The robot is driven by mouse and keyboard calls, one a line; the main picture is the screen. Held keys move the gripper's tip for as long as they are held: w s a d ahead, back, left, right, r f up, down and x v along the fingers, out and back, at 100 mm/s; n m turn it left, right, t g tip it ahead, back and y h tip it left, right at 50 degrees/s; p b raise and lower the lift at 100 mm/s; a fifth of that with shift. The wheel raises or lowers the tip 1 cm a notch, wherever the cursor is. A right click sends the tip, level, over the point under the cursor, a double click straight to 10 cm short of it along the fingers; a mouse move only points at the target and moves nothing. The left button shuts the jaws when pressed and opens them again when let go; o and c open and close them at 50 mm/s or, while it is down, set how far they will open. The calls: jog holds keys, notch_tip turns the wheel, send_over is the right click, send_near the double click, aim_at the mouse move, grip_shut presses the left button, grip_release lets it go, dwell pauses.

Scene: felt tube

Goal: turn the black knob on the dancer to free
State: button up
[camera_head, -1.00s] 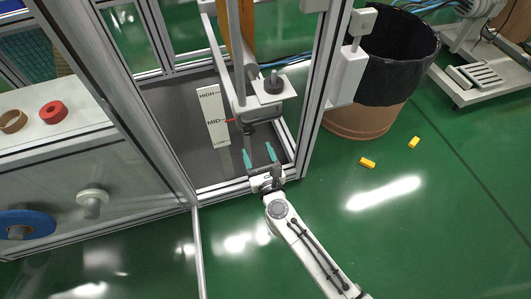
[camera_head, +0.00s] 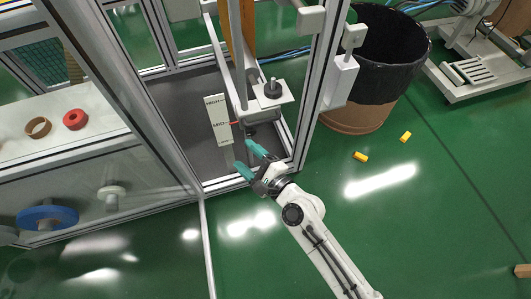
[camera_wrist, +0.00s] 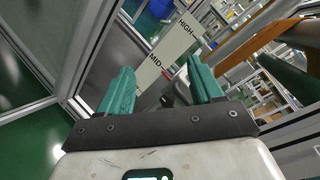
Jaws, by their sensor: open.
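The dancer's white scale plate (camera_head: 218,120) stands inside the framed opening, with a red pointer (camera_head: 234,123) near MID. It also shows in the wrist view (camera_wrist: 172,42), where HIGH and MID are readable. A small dark knob-like part (camera_wrist: 180,92) shows beyond and between my fingers; its setting is not readable. A black round knob (camera_head: 272,88) sits on a pale plate higher up in the head view. I cannot tell for sure which is the dancer's knob. My gripper (camera_head: 250,159), with teal fingers, is open and empty at the opening, below the scale and apart from it.
Metal frame posts (camera_head: 312,95) bound the opening on the right and left. A black-lined brown bin (camera_head: 375,70) stands to the right. Two yellow blocks (camera_head: 360,156) lie on the green floor. A shelf with red and brown rolls (camera_head: 75,120) is at left.

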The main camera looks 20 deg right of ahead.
jog(key=s+d+r+n+g+p, duration=0.1)
jog(key=s+r+n+g+p, duration=0.5)
jog(key=n+p, duration=0.4)
notch_tip(320, 180, up, 3)
jog(key=s+n, duration=0.1)
jog(key=n, duration=0.2)
jog(key=shift+s+d+f+y+p, duration=0.15)
jog(key=shift+s+d+y+p, duration=0.15)
jog(key=shift+s+p, duration=0.1)
